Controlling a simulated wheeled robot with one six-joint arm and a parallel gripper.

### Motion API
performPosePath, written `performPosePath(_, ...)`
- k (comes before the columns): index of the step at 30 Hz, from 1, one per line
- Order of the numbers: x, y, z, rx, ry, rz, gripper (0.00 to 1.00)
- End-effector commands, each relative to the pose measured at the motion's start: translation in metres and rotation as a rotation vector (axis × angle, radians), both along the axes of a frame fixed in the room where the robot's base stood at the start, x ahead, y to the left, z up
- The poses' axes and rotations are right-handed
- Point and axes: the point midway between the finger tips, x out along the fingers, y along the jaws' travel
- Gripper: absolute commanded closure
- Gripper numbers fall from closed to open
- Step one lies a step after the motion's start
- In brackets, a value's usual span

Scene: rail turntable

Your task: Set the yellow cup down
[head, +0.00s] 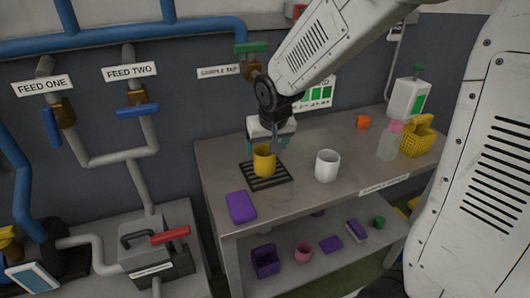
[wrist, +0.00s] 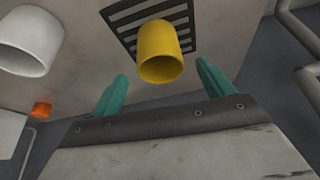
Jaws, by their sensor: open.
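The yellow cup (head: 264,160) stands upright on the black slotted grate (head: 283,180) on the bench top, under the sample tap. In the wrist view the yellow cup (wrist: 160,52) also stands on the striped grate (wrist: 122,14). My gripper (head: 272,138) is just above and behind the cup in the head view. In the wrist view its two teal fingers (wrist: 160,88) are spread wide apart. No finger is seen touching the cup, and a gap shows on either side of it.
A white cup (head: 327,166) stands right of the grate, and a purple block (head: 241,207) lies front left. A yellow basket (head: 417,136), a clear container (head: 388,145) and an orange block (head: 363,122) are further right. The sample tap (head: 252,68) hangs from the wall behind.

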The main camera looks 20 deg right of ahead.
Motion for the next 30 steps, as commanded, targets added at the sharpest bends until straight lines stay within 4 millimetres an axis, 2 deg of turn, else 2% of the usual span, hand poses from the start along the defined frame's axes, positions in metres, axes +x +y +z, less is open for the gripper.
performPosePath(3, -0.010, 0.001, 0.027, 0.000, -0.006, 0.001, 0.20)
performPosePath(9, -0.023, 0.003, 0.058, 0.000, -0.003, 0.001, 0.20)
performPosePath(17, -0.030, 0.003, 0.072, 0.000, 0.000, 0.001, 0.20)
performPosePath(20, -0.039, 0.000, 0.076, -0.002, 0.008, 0.001, 0.20)
performPosePath(23, -0.067, -0.008, 0.086, -0.007, 0.034, 0.001, 0.20)
performPosePath(26, -0.114, -0.019, 0.099, -0.014, 0.081, 0.009, 0.20)
performPosePath(30, -0.186, -0.029, 0.108, -0.012, 0.161, 0.033, 0.20)
